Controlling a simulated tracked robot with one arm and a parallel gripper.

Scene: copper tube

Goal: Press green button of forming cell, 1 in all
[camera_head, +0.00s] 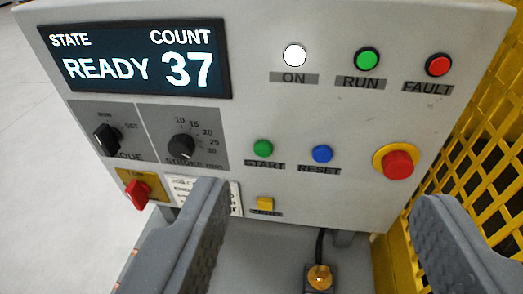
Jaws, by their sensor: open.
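The forming cell's control panel (300,120) faces me, slightly tilted in the picture. Its green START button (263,148) sits in the middle, left of the blue RESET button (322,154). A green RUN lamp (367,60) is higher up, between the white ON lamp (294,55) and the red FAULT lamp (439,65). The display (140,58) reads READY and COUNT 37. My gripper (322,215) is open and empty in front of the panel's lower part. Its two fingers stand wide apart, below the START button in the picture.
A red emergency stop (397,164) on a yellow ring is at the right. A yellow button (265,204), two black knobs and a red rotary switch (138,193) are lower and left. Yellow mesh fencing (480,140) borders the right side.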

